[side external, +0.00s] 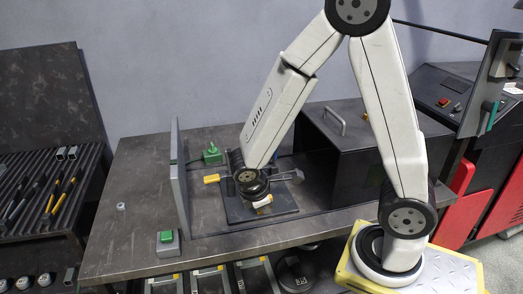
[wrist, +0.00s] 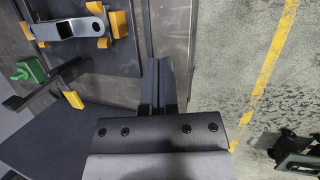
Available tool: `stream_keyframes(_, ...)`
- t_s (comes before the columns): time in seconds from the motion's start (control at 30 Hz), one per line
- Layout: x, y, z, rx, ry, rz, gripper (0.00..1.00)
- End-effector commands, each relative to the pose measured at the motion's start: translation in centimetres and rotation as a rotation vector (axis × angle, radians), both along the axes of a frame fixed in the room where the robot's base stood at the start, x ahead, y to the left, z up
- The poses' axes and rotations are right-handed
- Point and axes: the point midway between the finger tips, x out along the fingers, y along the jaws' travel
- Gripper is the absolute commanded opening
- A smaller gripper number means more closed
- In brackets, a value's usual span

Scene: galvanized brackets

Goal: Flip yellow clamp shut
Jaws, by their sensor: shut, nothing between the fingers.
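The yellow clamp handle (side external: 211,178) sticks out at the left of the dark fixture plate (side external: 236,213) in the side view. In the wrist view a dark bar with a yellow end (wrist: 73,98) lies left of my gripper; I cannot tell for sure that it is the same clamp. My gripper (wrist: 158,72) is shut and empty, over the tabletop and apart from the yellow parts in the wrist view. In the side view my wrist hides much of the fixture, and the fingertips are hard to make out. A grey bracket (wrist: 70,28) lies among yellow-orange blocks.
A green part (side external: 212,155) stands behind the fixture. An upright grey panel (side external: 180,178) is to its left, and a dark box (side external: 345,145) to its right. A green button box (side external: 167,243) sits at the table's front. The table's left side is mostly clear.

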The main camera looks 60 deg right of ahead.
Motion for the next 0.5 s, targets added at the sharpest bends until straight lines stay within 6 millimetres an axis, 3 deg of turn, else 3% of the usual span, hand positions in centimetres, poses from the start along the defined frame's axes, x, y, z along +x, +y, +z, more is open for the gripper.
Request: stream_keyframes(0.5,5.1,-2.5,-1.7,-0.381,0.212,0.540,0.00)
